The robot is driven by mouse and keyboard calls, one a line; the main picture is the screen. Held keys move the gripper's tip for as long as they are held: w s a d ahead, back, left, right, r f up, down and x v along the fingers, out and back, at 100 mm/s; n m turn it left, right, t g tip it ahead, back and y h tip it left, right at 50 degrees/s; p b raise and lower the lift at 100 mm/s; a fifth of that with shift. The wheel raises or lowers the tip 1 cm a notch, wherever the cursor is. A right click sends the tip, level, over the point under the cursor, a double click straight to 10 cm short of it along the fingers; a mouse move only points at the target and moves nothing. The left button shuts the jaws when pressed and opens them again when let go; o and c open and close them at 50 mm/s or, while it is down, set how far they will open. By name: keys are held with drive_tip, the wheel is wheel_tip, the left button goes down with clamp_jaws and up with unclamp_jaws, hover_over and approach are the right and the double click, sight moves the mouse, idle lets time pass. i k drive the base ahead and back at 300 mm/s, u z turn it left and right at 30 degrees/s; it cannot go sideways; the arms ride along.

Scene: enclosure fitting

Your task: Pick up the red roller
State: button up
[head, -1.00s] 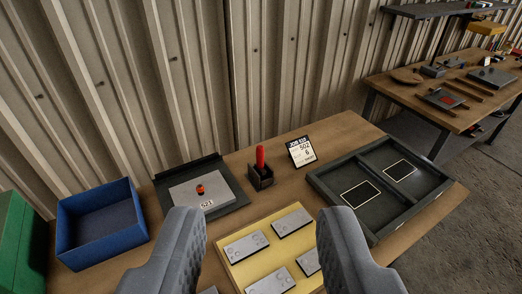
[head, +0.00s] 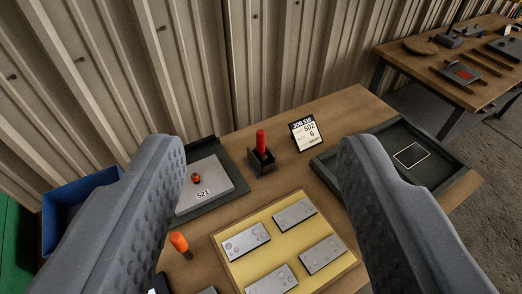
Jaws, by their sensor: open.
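The red roller (head: 261,139) stands upright in a small dark holder (head: 262,163) at the back middle of the wooden bench; only its red upper part shows clearly. My gripper (head: 258,148) is open and empty. Its two grey fingers rise on either side of the roller in the picture, with a wide gap on both sides and no contact.
A grey plate marked 521 (head: 218,186) lies on a dark tray at left. A yellow board (head: 235,260) with grey plates lies in front. A job card (head: 304,134) stands beside the holder.

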sight(260, 149)
drive_tip(key=u, duration=2.05)
drive_tip(key=k, duration=0.95)
drive_tip(key=z, duration=1.65)
drive_tip(key=i, duration=1)
